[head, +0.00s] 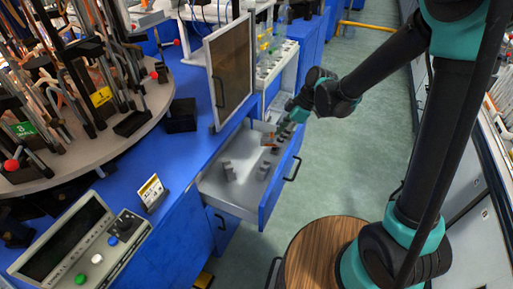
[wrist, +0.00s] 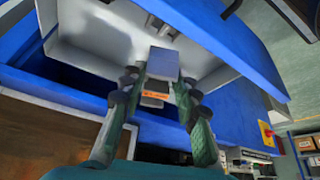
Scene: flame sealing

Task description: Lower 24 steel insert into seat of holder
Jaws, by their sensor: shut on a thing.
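An open drawer (head: 246,207) with a white inside holds small grey metal pieces. My gripper (head: 279,137) is over the drawer's far right part, its fingers pointing down into it. In the wrist view my gripper (wrist: 160,84) is shut on a light grey block (wrist: 164,64), which I take to be the steel insert. A small piece with an orange label (wrist: 155,96) shows between the fingers; an orange-brown piece (head: 268,140) also shows beside the gripper in the head view. I cannot tell which piece is the holder. The seat and the insert's lower end are hidden.
Grey pieces stand in the drawer at left (head: 229,172) and right (head: 265,171). A round rack (head: 90,140) with many tools is at left.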

